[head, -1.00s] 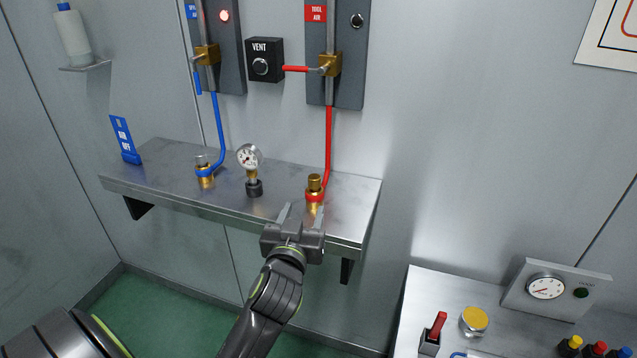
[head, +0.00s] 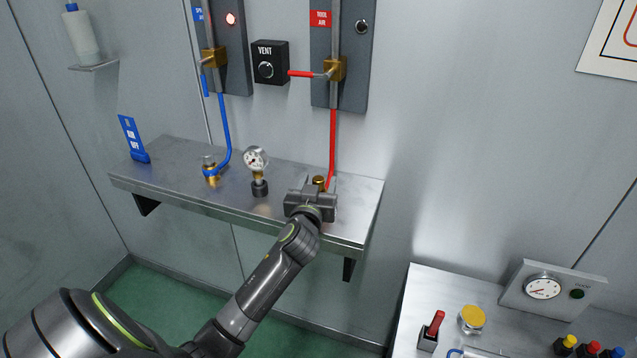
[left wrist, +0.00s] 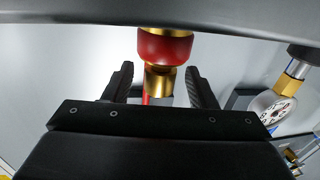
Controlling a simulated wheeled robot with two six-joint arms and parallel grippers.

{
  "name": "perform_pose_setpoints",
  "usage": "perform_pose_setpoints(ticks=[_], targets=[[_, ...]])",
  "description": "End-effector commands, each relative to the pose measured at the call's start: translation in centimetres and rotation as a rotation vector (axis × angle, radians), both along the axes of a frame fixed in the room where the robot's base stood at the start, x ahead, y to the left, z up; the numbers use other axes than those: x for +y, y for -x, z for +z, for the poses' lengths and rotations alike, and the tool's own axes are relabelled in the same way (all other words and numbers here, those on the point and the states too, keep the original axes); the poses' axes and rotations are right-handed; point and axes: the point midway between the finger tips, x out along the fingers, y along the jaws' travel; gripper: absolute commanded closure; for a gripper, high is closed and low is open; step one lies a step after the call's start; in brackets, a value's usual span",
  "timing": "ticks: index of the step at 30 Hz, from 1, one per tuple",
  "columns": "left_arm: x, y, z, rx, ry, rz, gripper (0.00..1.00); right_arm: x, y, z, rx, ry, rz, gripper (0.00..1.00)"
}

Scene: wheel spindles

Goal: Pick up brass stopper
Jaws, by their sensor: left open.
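The brass stopper (head: 319,181) sits upright on a red-collared brass fitting at the foot of the red hose, on the wall shelf (head: 150,180). My left gripper (head: 314,190) is right in front of it and hides its lower part in the head view. In the left wrist view the stopper (left wrist: 160,83) and the red collar (left wrist: 164,46) appear between the two open fingers of the left gripper (left wrist: 160,84). I see gaps on both sides of the stopper; contact does not show. My right gripper is out of view.
A gauge (head: 255,160) on a dark base stands left of my left gripper on the shelf, with a blue-hose fitting (head: 211,170) further left. The red hose (head: 332,140) rises close behind the stopper. The shelf's right end is clear.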

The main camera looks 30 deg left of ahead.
Motion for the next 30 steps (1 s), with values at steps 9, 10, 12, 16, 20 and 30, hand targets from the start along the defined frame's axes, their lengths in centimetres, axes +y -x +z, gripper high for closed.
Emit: perform_pose_setpoints(ticks=[9,10,12,16,20,30], targets=[[0.32,-0.73,-0.05,0.000,0.001,0.001,0.48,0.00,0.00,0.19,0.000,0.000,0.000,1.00],[0.32,-0.72,-0.05,0.000,0.000,0.001,0.48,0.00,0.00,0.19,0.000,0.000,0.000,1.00],[0.32,-0.71,-0.05,0.000,0.000,0.001,0.54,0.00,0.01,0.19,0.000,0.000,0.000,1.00],[0.31,-0.70,-0.06,0.000,0.000,0.001,0.71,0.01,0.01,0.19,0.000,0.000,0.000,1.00],[0.31,-0.70,-0.06,0.001,0.000,0.001,0.88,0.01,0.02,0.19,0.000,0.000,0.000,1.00],[0.30,-0.73,0.36,-0.002,0.000,0.000,0.96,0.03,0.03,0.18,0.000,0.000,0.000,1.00]])
